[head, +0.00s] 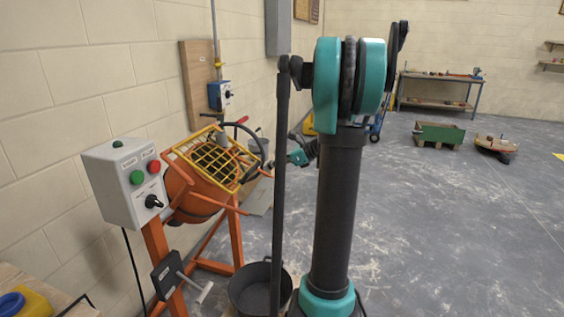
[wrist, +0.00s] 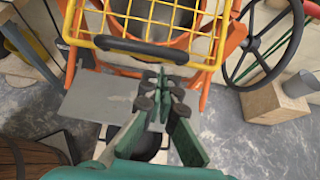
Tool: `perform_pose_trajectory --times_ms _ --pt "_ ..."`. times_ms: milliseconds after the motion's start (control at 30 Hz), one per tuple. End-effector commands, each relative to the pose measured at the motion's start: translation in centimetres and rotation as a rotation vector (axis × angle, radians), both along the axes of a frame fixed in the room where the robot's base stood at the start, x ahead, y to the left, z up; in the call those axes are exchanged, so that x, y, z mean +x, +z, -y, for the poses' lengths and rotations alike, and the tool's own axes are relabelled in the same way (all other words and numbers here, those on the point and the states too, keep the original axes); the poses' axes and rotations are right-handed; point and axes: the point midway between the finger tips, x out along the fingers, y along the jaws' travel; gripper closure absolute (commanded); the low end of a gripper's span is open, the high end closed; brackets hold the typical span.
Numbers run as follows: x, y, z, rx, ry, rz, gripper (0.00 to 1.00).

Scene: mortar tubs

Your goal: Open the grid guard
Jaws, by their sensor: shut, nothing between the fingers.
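The grid guard (head: 177,154) is a yellow frame with wire mesh, lying over the mouth of the orange mixer drum (head: 187,199). In the wrist view the guard (wrist: 68,22) fills the top, and its dark bar handle (wrist: 150,49) runs along its near edge. My gripper (wrist: 160,82) is shut and empty. In the picture its fingertips lie just below the handle, with a small gap between; the depth between them is hard to judge. In the head view my gripper (head: 275,165) is beside the mixer's right side, small and partly hidden by my arm.
A black handwheel (wrist: 270,45) stands right of the guard. A grey control box (head: 125,182) with green and red buttons is left of the mixer. A black bucket (head: 247,290) sits on the floor below. The floor to the right is mostly clear.

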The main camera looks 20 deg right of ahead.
Motion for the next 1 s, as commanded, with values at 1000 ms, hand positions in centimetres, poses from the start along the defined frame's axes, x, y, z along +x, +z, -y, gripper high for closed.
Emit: perform_pose_trajectory --times_ms 1000 --pt "0.9 3.6 -1.1 -0.002 0.0 -0.001 1.0"
